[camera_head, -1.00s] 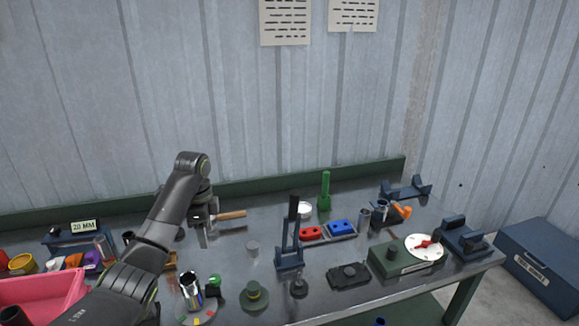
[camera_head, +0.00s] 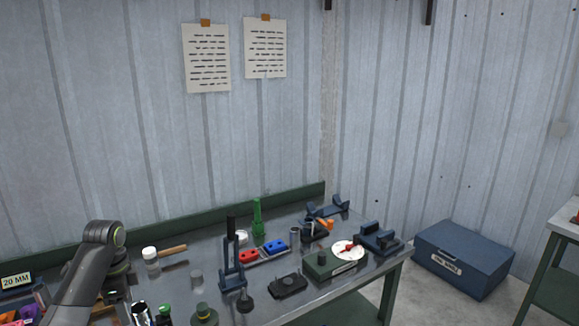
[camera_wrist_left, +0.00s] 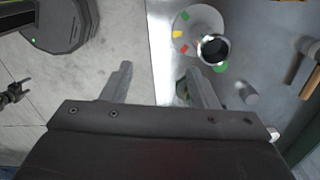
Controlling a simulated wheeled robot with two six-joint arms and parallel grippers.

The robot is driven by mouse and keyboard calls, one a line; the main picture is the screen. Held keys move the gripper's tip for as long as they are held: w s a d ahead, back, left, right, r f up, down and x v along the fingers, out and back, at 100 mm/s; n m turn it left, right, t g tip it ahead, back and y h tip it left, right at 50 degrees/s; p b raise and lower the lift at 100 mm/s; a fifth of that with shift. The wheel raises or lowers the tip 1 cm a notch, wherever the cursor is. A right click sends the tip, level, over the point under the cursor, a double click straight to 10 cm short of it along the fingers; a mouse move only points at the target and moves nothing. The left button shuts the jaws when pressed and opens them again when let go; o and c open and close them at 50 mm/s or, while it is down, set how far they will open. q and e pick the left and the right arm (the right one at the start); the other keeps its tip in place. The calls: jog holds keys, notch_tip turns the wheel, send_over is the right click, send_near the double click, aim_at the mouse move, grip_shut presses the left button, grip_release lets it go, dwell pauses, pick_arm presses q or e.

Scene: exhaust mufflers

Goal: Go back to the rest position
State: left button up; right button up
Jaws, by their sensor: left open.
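My left arm (camera_head: 88,270) comes in at the lower left of the head view; its gripper end is mostly hidden there. In the left wrist view my left gripper (camera_wrist_left: 161,82) is open with nothing between its fingers. It hangs over the bench's front edge, with floor under one finger and bench under the other. At the far left of that view is a small dark claw-like part (camera_wrist_left: 13,93), perhaps my right gripper; its jaws are too small to read.
A blue chest (camera_head: 464,258) stands on the floor to the right.

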pick_arm(q)
jog(key=s+d+f+n+t, duration=0.1)
jog(key=s+d+f+n, duration=0.15)
jog(key=s+f, duration=0.55)
jog(key=s+d+f+n, duration=0.2)
jog(key=s+f+n, duration=0.1)
jog(key=s+f, duration=0.5)
jog(key=s+d+r+n+t+y, duration=0.15)
jog(key=s+n, duration=0.25)
jog(key=s, duration=0.7)
jog(key=s+d+r+n+t, duration=0.15)
jog(key=s+n, duration=0.25)
jog(key=s, duration=0.6)
notch_tip(320, 180, down, 29)
jog(key=g+b, duration=0.2)
jog(key=b, duration=0.2)
jog(key=s+f+g+b, duration=0.1)
jog(key=s+f+b, duration=0.2)
jog(key=s+f, duration=1.2)
notch_tip(320, 180, down, 4)
jog(key=shift+s+d+f+h, duration=0.1)
jog(key=shift+s+d+h, duration=0.15)
jog(key=shift+d+h, duration=0.1)
pick_arm(e)
notch_tip(320, 180, down, 8)
jog(key=shift+w+r, duration=0.15)
jog(key=shift+r, duration=0.05)
